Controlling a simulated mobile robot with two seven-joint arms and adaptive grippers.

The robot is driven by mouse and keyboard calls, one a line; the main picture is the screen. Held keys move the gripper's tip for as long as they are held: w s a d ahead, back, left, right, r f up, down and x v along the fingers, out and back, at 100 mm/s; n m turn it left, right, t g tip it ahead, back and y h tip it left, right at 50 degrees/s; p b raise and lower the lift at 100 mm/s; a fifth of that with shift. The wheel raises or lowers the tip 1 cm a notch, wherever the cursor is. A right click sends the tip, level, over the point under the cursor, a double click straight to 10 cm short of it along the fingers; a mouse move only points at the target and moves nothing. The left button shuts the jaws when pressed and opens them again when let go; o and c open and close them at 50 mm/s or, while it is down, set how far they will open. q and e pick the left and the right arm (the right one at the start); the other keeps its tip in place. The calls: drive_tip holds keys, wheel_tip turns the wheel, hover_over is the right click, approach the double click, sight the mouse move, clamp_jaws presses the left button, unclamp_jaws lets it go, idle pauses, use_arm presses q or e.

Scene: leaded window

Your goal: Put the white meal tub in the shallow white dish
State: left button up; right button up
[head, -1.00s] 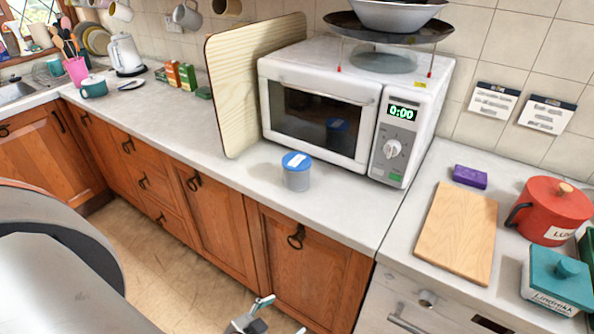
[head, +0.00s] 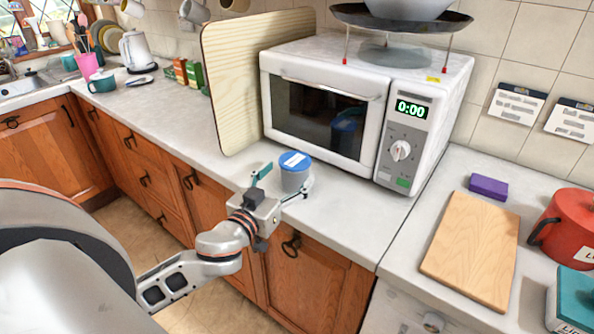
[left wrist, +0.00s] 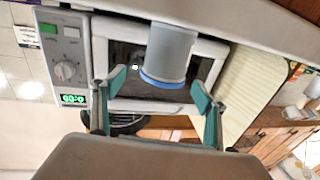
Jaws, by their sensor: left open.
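A pale grey-white tub (head: 296,180) with a blue lid and white label stands upright on the counter in front of the microwave; the label is too small to read. My left gripper (head: 284,181) is open and empty at its front, one finger to each side of the tub's near face. In the left wrist view, which is upside down, the tub (left wrist: 172,48) lies ahead between the two teal fingertips (left wrist: 158,84), with gaps on both sides. I cannot make out a shallow white dish. My right gripper is not in view.
The microwave (head: 330,110) stands close behind the tub, with a wooden board (head: 235,90) upright to its left. A rack above holds a dark pan (head: 400,18). At right are a cutting board (head: 470,250), purple block (head: 488,186) and red pot (head: 565,228).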

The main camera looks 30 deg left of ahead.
sight(295, 159)
use_arm(q)
drive_tip(key=shift+w+a, duration=0.15)
drive_tip(key=shift+w, duration=0.65)
drive_tip(key=w, duration=0.2)
drive_tip(key=w+a+p, duration=0.1)
drive_tip(key=w, duration=0.1)
drive_tip(key=shift+r, duration=0.2)
drive_tip(key=shift+w+f, duration=0.1)
drive_tip(key=shift+w, duration=0.05)
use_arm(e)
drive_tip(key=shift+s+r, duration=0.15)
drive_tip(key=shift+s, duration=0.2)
use_arm(q)
drive_tip(key=c, duration=1.6)
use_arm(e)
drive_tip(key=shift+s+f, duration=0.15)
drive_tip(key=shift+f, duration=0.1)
use_arm(q)
drive_tip(key=shift+o, duration=0.2)
